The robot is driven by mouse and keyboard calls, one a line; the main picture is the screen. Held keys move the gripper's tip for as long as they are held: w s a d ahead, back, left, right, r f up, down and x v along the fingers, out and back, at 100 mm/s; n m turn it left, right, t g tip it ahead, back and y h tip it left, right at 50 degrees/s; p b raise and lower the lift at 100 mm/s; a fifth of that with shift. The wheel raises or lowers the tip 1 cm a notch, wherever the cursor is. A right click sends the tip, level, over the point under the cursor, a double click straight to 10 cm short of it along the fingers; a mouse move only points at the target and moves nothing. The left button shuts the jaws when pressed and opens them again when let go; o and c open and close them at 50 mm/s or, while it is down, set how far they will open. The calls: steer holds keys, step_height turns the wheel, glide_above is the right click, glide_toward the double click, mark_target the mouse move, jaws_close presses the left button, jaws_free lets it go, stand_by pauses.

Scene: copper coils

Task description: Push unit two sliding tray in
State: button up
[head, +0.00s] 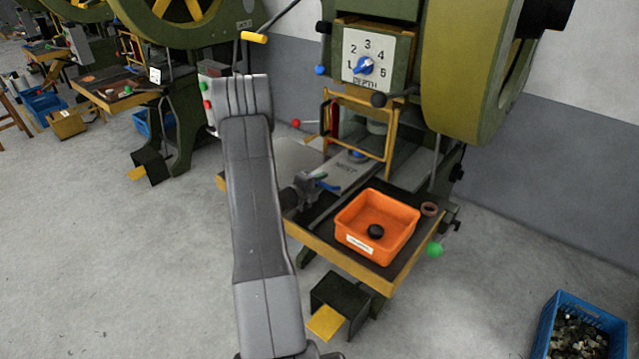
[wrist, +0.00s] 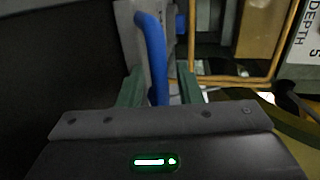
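The nearest green press has a grey sliding tray (head: 345,177) with dark lettering, sitting under its yellow guard frame. A blue handle (head: 328,186) is at the tray's front end, and it also shows upright in the wrist view (wrist: 154,50). My gripper (head: 316,181) is at this handle. In the wrist view my gripper (wrist: 160,88) has its two greenish fingers apart, with the blue handle between them and a gap visible on the right side. I cannot tell whether the left finger touches the handle. No unit number is readable on the press.
An orange bin (head: 350,242) with a dark round knob-like piece stands on the press table, with a copper coil (head: 430,209) beside it. The yellow guard frame (head: 391,140) stands around the tray's opening. A blue crate (head: 548,330) of scrap is at lower right. Other presses stand behind left.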

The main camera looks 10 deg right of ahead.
steer(key=shift+c, duration=0.4)
jaws_close()
steer(key=b, duration=0.5)
glide_toward(353, 159)
steer(key=x, duration=0.4)
steer(key=shift+w+d+f, duration=0.1)
steer(key=shift+d+f, duration=0.15)
steer(key=shift+w+d+r, duration=0.1)
steer(key=shift+w+r, duration=0.05)
steer(key=shift+r, duration=0.05)
steer(key=shift+c, duration=0.9)
jaws_free()
steer(key=shift+o, duration=1.3)
steer(key=shift+d+f, duration=0.1)
steer(key=shift+d, duration=0.1)
